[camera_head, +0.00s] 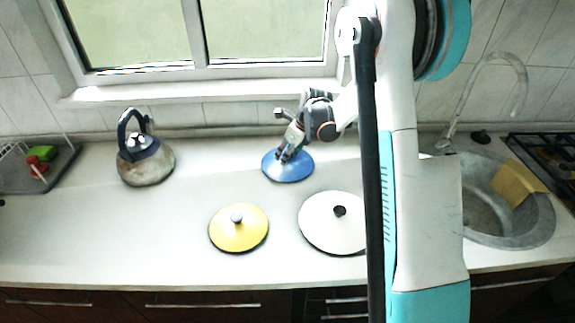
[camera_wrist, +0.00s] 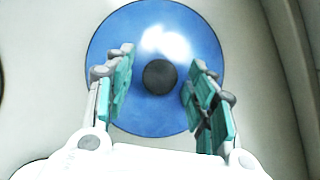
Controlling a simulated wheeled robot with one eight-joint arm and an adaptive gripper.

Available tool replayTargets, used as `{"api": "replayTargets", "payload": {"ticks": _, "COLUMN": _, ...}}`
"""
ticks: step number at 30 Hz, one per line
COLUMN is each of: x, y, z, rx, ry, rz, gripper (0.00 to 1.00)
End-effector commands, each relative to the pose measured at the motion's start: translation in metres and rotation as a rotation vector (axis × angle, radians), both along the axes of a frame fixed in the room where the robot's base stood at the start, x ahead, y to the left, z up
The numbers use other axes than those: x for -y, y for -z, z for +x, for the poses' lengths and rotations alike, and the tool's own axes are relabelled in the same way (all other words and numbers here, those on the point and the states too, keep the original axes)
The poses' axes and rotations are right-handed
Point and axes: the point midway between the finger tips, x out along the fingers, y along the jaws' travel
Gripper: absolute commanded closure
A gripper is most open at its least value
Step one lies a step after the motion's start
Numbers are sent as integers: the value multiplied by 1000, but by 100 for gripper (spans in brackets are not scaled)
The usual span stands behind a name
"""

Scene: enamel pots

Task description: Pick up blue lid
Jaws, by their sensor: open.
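The blue lid (camera_head: 289,167) lies on the counter near the window wall in the head view. It fills the middle of the wrist view (camera_wrist: 150,120) as a round blue disc with a bright glare patch. Its dark round knob (camera_wrist: 160,77) shows between my two fingers in the wrist view. My gripper (camera_wrist: 161,85) is open, with one teal-padded finger on each side of the knob and a gap on both sides. In the head view my gripper (camera_head: 287,153) is over the lid and hides its knob.
A yellow lid (camera_head: 238,233) and a white lid (camera_head: 325,228) lie on the counter in front. A kettle (camera_head: 146,165) stands to the left. A sink (camera_head: 530,228) is at the right. The counter (camera_head: 90,225) left of the yellow lid is clear.

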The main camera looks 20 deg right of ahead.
Motion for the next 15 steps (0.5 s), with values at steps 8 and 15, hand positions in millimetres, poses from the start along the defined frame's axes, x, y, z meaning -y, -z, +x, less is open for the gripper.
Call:
{"api": "replayTargets", "payload": {"ticks": 8, "x": 0, "y": -1, "z": 0, "rx": 0, "ry": 0, "rz": 0, "gripper": 88}}
{"api": "replayTargets", "payload": {"ticks": 15, "x": 0, "y": -1, "z": 0, "rx": 0, "ry": 0, "rz": 0, "gripper": 94}}
